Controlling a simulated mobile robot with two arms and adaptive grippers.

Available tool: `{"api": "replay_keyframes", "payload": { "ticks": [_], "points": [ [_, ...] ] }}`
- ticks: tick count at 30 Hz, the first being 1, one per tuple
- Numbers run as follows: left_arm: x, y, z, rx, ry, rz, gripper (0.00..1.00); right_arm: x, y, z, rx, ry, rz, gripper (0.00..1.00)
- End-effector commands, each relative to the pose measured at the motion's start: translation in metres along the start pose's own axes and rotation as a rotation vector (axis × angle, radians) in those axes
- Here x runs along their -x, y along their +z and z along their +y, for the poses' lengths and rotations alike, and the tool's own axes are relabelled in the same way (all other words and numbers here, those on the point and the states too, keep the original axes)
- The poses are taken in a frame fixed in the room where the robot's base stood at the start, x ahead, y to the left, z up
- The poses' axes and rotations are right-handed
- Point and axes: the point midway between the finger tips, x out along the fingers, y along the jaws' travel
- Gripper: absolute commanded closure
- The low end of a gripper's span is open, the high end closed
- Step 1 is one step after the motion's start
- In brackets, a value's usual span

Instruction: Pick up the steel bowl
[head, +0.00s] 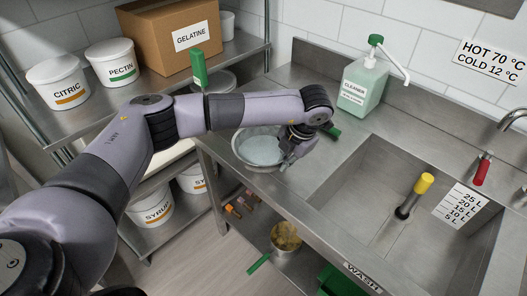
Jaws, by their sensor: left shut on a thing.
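The steel bowl (250,164) is at the left end of the sink counter, with pale bluish-white contents inside. The fingertips are small and partly dark, so the exact grip is hard to see. The bowl looks about level; I cannot tell whether it touches the counter. My right gripper is not in view.
A green cleaner bottle (363,83) with a pump stands behind, near the wall. The sink basin (370,190) lies to the right, with a yellow-topped tool (414,195) in it. A shelf at left holds white tubs (57,83) and a gelatine box (165,42).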

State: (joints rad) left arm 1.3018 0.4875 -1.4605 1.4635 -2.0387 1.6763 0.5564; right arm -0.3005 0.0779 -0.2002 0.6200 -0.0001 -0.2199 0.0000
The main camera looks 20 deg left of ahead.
Motion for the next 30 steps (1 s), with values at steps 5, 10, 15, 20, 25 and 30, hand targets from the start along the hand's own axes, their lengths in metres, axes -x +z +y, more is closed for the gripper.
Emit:
{"api": "replay_keyframes", "payload": {
  "ticks": [5,10,15,20,25,30],
  "points": [
    [0.0006,0.0003,0.0007,0.001,0.001,-0.001,1.00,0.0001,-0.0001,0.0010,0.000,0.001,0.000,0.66],
    [0.0008,0.0004,0.0008,0.001,0.001,-0.001,1.00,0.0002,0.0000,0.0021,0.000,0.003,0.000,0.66],
    [0.0009,0.0005,0.0010,0.001,0.002,-0.002,1.00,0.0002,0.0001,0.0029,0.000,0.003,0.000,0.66],
    [0.0022,0.0011,0.0017,0.002,0.003,-0.004,1.00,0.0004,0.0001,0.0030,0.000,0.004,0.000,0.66],
    [0.0024,0.0010,0.0016,0.002,0.003,-0.003,1.00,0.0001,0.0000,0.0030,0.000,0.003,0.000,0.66],
    [0.0094,0.0016,0.0034,0.002,0.001,-0.005,1.00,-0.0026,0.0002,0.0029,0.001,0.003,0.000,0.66]
  ]
}}
